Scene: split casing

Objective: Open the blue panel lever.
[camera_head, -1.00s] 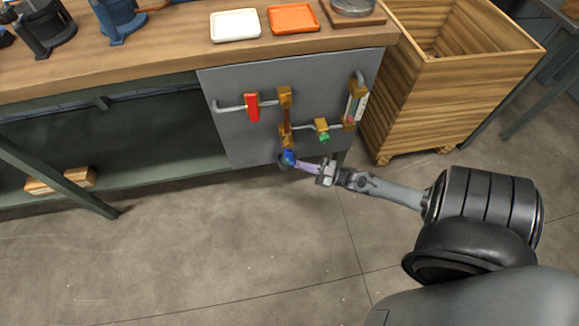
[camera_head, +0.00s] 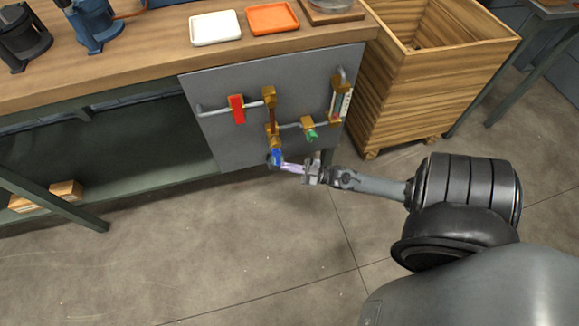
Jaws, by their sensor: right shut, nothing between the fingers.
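The blue lever (camera_head: 277,157) sits at the lower end of the brass pipework on the grey panel (camera_head: 225,135), which hangs below the bench's front edge. It points roughly downward. My right gripper (camera_head: 288,167) comes in from the right, its fingers shut and empty, with the tips close beside the lever's lower part. I cannot tell whether they touch it. A red lever (camera_head: 237,109) is at the panel's upper left, and a green lever (camera_head: 312,135) is to the right of the blue one. My left gripper is not in view.
A wooden crate (camera_head: 430,95) stands right of the panel. On the bench top (camera_head: 150,62) are a white tray (camera_head: 215,28) and an orange tray (camera_head: 272,18). Wooden blocks (camera_head: 66,191) lie on the lower shelf. The floor in front is clear.

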